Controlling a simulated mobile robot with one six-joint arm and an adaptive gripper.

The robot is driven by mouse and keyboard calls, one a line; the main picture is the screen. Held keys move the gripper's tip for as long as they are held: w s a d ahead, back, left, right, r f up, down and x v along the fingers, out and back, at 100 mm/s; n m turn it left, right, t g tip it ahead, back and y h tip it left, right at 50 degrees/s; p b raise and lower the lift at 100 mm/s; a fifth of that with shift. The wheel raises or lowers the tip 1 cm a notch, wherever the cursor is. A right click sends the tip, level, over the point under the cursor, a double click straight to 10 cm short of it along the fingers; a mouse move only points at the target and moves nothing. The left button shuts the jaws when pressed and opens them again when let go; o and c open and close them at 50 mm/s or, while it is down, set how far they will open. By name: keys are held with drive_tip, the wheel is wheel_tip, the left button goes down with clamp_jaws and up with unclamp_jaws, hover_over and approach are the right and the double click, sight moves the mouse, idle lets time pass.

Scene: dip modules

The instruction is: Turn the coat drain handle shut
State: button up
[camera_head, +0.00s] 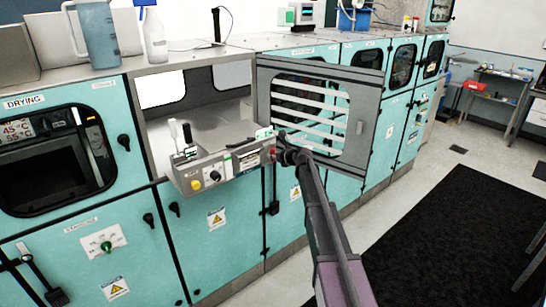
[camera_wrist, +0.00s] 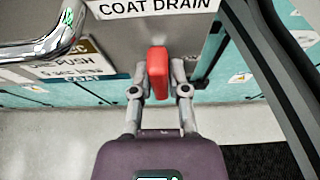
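The coat drain handle is a small red lever (camera_wrist: 158,72) just below the "COAT DRAIN" label (camera_wrist: 155,8) in the wrist view. It points down towards my wrist. My gripper (camera_wrist: 160,75) has one finger on each side of it, the fingers drawn in close around it. The exact contact of the fingertips is hard to see. In the head view my gripper (camera_head: 281,152) is at the right end of the grey control panel (camera_head: 222,172), where a bit of red (camera_head: 272,155) shows beside the fingers.
A grey slatted door (camera_head: 361,135) stands open just above and right of my gripper. A curved metal bar (camera_wrist: 45,45) is at left in the wrist view. The panel has a yellow knob (camera_head: 196,185). Teal cabinets (camera_head: 215,235) line the left; a black mat (camera_head: 450,235) covers floor at right.

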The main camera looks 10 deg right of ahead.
drive_tip(key=o, duration=0.3)
idle(0.4)
